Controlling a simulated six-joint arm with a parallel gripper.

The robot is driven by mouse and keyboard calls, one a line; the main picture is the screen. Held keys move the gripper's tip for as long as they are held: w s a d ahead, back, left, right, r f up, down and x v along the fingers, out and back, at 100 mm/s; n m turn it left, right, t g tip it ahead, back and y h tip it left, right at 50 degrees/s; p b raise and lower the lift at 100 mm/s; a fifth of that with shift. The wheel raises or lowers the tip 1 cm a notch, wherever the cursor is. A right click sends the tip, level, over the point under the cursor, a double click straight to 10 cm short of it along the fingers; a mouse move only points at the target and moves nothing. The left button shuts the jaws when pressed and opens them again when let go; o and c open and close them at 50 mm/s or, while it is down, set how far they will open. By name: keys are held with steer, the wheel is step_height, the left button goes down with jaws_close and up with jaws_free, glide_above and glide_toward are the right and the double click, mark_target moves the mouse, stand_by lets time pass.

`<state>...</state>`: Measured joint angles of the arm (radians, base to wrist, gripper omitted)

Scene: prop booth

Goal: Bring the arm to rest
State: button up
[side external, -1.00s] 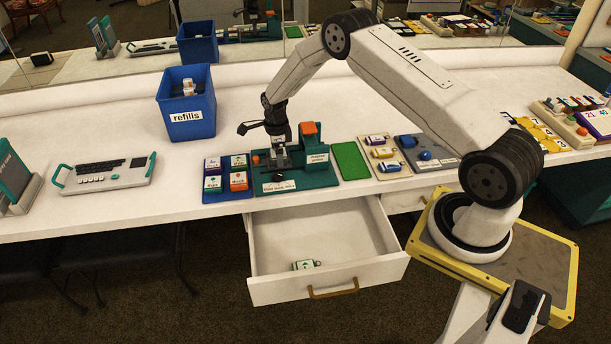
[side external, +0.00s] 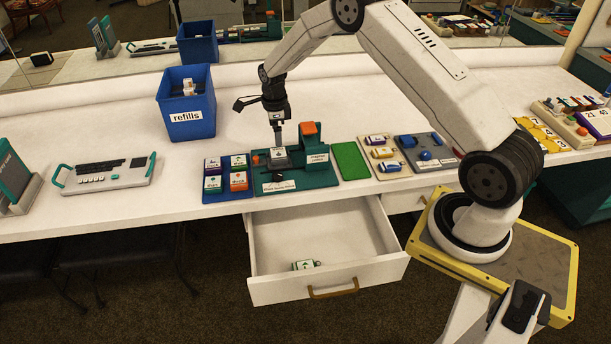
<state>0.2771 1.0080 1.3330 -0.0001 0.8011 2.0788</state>
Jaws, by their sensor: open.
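My gripper (side external: 277,122) is at the end of my arm, above the teal fixture (side external: 312,180) on the white counter. It points down and stands a little above a small grey block (side external: 277,157) seated on the fixture. I see nothing held in it. The fingers are small here, and the gap between them is hard to make out. An orange-topped post (side external: 308,130) stands on the fixture just to the right of my gripper.
An open drawer (side external: 375,272) with a small green-and-white item (side external: 305,265) juts out below. A blue refills bin (side external: 188,122) stands behind left. A blue tray (side external: 213,196) of blocks, a green pad (side external: 350,161) and a beige tray (side external: 398,170) flank the fixture. Counter space behind is clear.

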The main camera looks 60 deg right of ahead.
steer(key=shift+r, duration=0.1)
stand_by(0.3)
steer(key=shift+s+a+r+n, duration=0.2)
steer(key=shift+a+r+n, duration=0.3)
steer(key=shift+n, duration=0.1)
steer(key=s+a+r+n+t, duration=0.1)
steer(key=s+a+r+n, duration=0.7)
steer(key=n, duration=0.3)
steer(key=s+a+r+n, duration=0.1)
steer(key=s+a+n, duration=0.2)
steer(key=s+n, duration=0.4)
steer(key=s+a+r+n+t, duration=0.1)
steer(key=s+a+r+n, duration=0.1)
steer(key=s+n, duration=0.5)
steer(key=shift+s+a+n+t, duration=0.3)
steer(key=shift+s+a+n, duration=0.15)
steer(key=shift+s, duration=0.7)
steer(key=shift+r, duration=0.1)
